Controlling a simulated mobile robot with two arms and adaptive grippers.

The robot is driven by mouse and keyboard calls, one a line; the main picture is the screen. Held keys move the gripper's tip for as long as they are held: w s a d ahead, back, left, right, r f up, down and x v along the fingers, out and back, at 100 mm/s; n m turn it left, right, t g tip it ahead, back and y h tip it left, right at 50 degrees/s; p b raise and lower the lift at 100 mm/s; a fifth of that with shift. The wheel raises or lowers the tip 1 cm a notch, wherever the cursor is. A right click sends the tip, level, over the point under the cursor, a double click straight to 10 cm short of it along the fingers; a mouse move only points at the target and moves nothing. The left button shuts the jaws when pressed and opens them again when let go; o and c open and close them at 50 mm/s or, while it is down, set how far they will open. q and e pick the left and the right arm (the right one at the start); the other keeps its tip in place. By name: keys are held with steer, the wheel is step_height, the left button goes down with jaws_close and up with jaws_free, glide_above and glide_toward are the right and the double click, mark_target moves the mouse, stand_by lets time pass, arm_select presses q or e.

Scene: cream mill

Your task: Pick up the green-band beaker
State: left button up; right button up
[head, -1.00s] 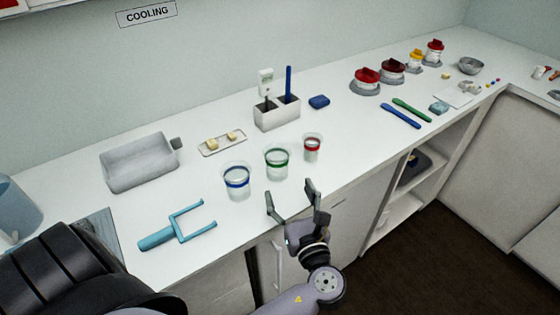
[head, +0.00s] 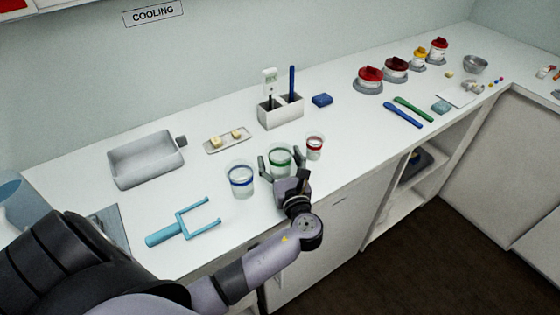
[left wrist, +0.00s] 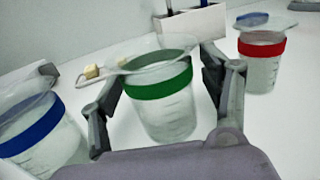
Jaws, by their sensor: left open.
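The green-band beaker (head: 279,158) stands upright on the white counter, between the blue-band beaker (head: 240,178) on its left and the smaller red-band beaker (head: 314,146) on its right. My left gripper (head: 283,170) is open, with its fingers on either side of the green-band beaker. In the left wrist view the green-band beaker (left wrist: 163,95) stands between the two spread fingers (left wrist: 168,105). The left finger is close to the beaker and a gap shows on the right. The blue-band beaker (left wrist: 40,130) and red-band beaker (left wrist: 261,60) are outside the fingers. My right gripper is not in view.
A light-blue fork-shaped tool (head: 185,225) lies to the left of the beakers. A grey tray (head: 146,160), a small plate with yellowish pieces (head: 227,143) and a holder box (head: 281,112) stand behind. Blue and green spatulas (head: 403,115) lie to the right.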

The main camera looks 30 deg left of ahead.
arm_select(q)
steer(key=shift+c, duration=0.5)
steer(key=c, duration=1.2)
